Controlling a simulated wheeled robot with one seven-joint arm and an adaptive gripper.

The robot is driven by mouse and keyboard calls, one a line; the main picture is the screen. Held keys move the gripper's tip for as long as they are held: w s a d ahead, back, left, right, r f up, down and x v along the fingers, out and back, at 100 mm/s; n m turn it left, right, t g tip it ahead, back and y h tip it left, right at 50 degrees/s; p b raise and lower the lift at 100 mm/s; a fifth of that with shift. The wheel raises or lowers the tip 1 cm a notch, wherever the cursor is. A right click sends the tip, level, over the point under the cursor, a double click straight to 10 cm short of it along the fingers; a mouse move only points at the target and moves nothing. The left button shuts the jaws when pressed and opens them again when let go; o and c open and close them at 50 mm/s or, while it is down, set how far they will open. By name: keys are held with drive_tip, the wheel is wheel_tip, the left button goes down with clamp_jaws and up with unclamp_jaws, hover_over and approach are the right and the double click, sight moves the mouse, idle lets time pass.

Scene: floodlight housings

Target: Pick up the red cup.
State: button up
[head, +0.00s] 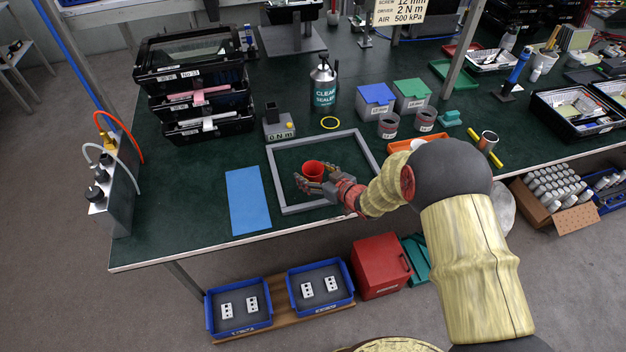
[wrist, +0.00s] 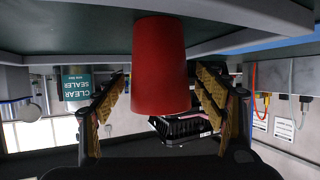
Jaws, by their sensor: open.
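The red cup (head: 313,168) stands on the green table inside a grey square frame (head: 275,181). In the head view my fingers hide the cup's lower part.
A blue mat (head: 248,201) lies left of the frame. An orange tray (head: 400,146) is to the right. Stacked black crates (head: 195,85) are at the back left.

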drive_tip(key=shift+c, duration=0.4)
drive_tip(key=c, duration=1)
drive_tip(key=shift+r, duration=0.1)
